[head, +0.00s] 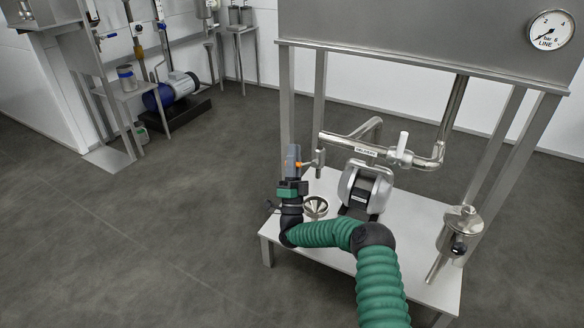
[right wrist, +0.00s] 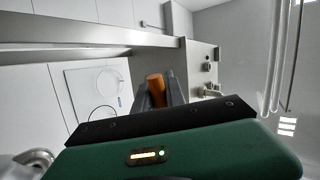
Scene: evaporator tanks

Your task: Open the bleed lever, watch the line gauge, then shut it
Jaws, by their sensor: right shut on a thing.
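The bleed lever (head: 299,164) shows as a small orange handle on a metal fitting at the left end of the steel pipe. My right gripper (head: 293,158) is shut on this lever. In the right wrist view the orange lever (right wrist: 155,88) stands between the dark fingers (right wrist: 157,95), which hide part of it. The line gauge (head: 551,31) is a round white dial marked LINE and bar on the tank panel at the top right. Its needle points to the lower left, near the low end of the scale. My left gripper is out of view.
A steel funnel (head: 315,207) sits on the white table (head: 420,225) below the lever. A pump (head: 366,187) stands beside it. A white-handled valve (head: 402,143) is on the labelled pipe. A steel canister (head: 460,230) stands at the right. Frame legs (head: 287,95) rise close behind my gripper.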

